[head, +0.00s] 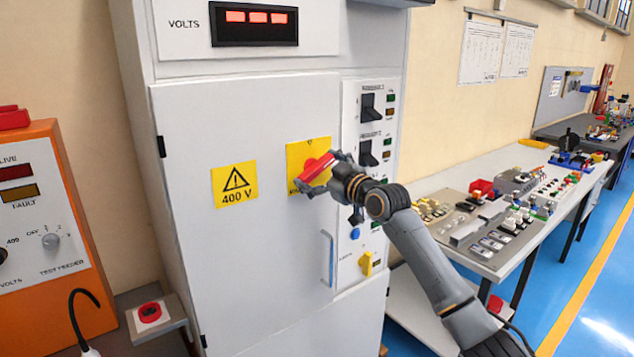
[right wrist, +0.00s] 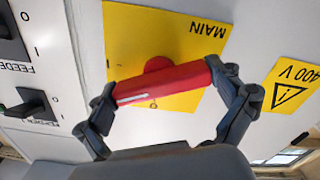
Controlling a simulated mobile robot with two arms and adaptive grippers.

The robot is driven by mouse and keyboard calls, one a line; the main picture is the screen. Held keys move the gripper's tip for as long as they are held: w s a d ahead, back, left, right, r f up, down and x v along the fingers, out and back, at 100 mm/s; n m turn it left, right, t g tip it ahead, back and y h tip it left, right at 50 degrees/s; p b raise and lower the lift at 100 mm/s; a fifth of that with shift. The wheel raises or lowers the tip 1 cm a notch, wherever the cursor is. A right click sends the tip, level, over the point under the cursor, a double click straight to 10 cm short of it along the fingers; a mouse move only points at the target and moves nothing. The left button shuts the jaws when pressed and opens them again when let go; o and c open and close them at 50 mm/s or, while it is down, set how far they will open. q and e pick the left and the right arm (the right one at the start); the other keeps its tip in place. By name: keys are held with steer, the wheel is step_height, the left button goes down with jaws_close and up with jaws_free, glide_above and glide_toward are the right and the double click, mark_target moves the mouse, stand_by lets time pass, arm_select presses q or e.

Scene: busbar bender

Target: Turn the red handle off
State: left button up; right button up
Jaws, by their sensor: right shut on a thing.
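The red handle (head: 316,168) sits on a yellow plate (head: 300,153) on the white cabinet door. In the head view it is tilted, and my right gripper (head: 328,175) covers part of it. In the right wrist view the red handle (right wrist: 162,83) lies between the two fingers of my right gripper (right wrist: 170,85), one at each end, and they are shut on it. The plate (right wrist: 190,42) there reads MAIN, upside down. My left gripper is not in view.
The white cabinet (head: 240,270) has a door pull (head: 328,258) and a switch panel (head: 372,130) right of the handle. An orange test feeder (head: 50,215) stands at left, with a red button box (head: 150,312) near it. A bench (head: 500,250) with parts stands at right.

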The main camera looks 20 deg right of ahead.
steer(key=n+b, duration=0.1)
steer(key=n, duration=0.4)
steer(key=shift+n, duration=0.4)
steer(key=n+p, duration=0.3)
steer(key=n, duration=0.1)
steer(key=shift+r, duration=0.15)
steer(key=shift+f+n+p, duration=0.2)
steer(key=shift+n+p, duration=0.8)
steer(key=shift+n, duration=0.5)
steer(key=o, duration=1.3)
steer(key=shift+o, duration=0.2)
steer(key=v, duration=1.2)
